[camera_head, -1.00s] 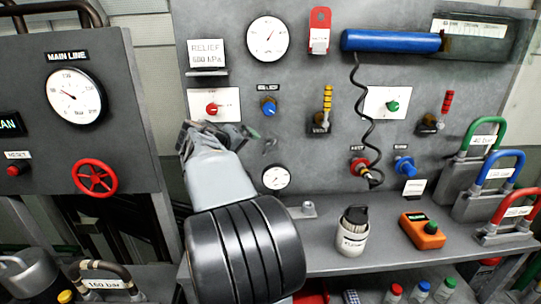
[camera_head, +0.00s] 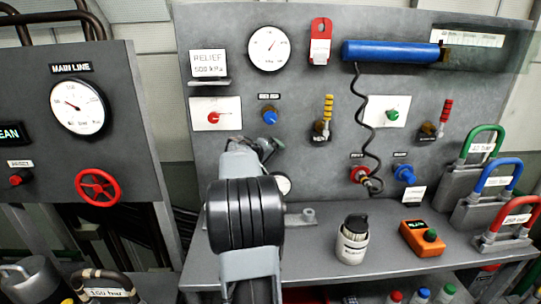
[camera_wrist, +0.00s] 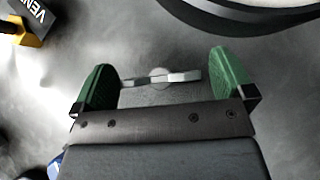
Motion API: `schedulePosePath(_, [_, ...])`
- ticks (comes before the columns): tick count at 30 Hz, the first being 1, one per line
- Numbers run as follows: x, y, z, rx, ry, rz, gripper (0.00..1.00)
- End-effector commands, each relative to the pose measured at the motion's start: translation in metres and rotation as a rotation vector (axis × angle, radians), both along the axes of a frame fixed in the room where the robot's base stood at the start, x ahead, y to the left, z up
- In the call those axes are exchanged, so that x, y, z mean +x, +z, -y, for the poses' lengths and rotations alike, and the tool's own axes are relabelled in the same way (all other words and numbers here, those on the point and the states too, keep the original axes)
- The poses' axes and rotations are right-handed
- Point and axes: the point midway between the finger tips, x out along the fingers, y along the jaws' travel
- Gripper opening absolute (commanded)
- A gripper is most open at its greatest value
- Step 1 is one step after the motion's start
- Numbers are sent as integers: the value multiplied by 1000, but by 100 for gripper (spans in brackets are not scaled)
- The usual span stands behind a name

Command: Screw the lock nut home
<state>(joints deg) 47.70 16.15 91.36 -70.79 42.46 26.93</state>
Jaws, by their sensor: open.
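A small grey piece with two flat wings (camera_wrist: 160,78), which looks like the lock nut, sits on the grey panel in the wrist view. My gripper (camera_wrist: 165,68) is open, with one green-padded jaw on each side of it. The left wing tip is close to the left pad, and a clear gap shows at the right pad. I cannot tell whether either pad touches. In the head view my gripper (camera_head: 266,147) is at the panel below the blue knob (camera_head: 269,116), and the nut cannot be made out clearly there.
The red relief knob (camera_head: 213,117) is to the left. A lever with yellow bands (camera_head: 327,110) is to the right. A small gauge (camera_head: 283,184) is partly hidden behind my arm. A white canister (camera_head: 352,242) and an orange box (camera_head: 421,239) stand on the bench.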

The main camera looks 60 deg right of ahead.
Motion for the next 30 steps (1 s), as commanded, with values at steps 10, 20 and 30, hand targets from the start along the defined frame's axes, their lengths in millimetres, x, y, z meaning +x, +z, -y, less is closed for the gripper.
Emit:
schedulePosePath(10, [0, -1, 2, 0, 0, 0, 100])
schedulePosePath(20, [-1, -1, 2, -1, 0, 0, 68])
schedulePosePath(30, [-1, 0, 3, 4, 0, 7, 51])
